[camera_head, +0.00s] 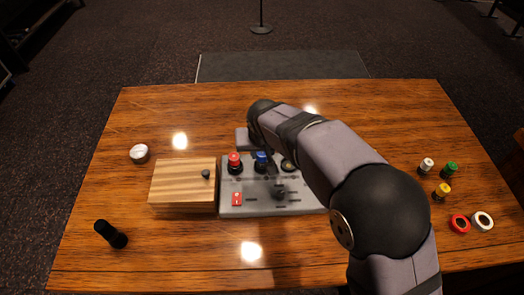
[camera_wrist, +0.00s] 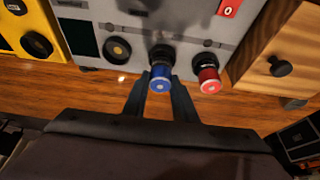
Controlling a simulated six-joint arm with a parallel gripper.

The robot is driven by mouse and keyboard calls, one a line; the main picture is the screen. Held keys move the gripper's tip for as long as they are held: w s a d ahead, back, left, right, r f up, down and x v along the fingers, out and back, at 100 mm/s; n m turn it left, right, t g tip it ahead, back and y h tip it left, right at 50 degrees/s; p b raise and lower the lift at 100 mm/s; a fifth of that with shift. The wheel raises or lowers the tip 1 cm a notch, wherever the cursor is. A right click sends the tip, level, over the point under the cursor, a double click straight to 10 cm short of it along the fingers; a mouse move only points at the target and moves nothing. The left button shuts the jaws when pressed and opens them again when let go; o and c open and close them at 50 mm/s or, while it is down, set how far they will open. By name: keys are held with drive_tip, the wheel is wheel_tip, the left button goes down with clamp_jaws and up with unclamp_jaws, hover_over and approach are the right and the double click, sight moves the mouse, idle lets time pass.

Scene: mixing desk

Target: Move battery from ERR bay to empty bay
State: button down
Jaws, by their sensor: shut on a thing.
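The grey mixing panel (camera_head: 228,209) stands in the middle of the table. A blue cylinder with a black collar, probably a battery, shows in the wrist view (camera_wrist: 160,84) and the head view (camera_head: 261,159). My gripper (camera_wrist: 160,86) is shut on the blue cylinder, one finger on each side. I cannot tell whether the cylinder is seated or lifted. A red cylinder (camera_wrist: 209,86) stands beside it, also on the panel in the head view (camera_head: 235,159). A round black bay with a yellow centre (camera_wrist: 117,49) is on the other side. No ERR text is readable.
A wooden box (camera_head: 183,182) with a dark knob adjoins the panel. A red switch (camera_head: 237,199) is on the panel. White (camera_head: 427,164), green (camera_head: 450,168) and yellow (camera_head: 442,191) cylinders stand at right. My arm hides part of the panel. The table's front left is mostly clear.

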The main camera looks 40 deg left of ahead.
drive_tip(key=shift+f+b, duration=0.4)
drive_tip(key=shift+f, duration=0.2)
drive_tip(key=c, duration=1.7)
unclamp_jaws()
drive_tip(key=shift+p+v, duration=2.8)
drive_tip(key=shift+v, duration=2.75)
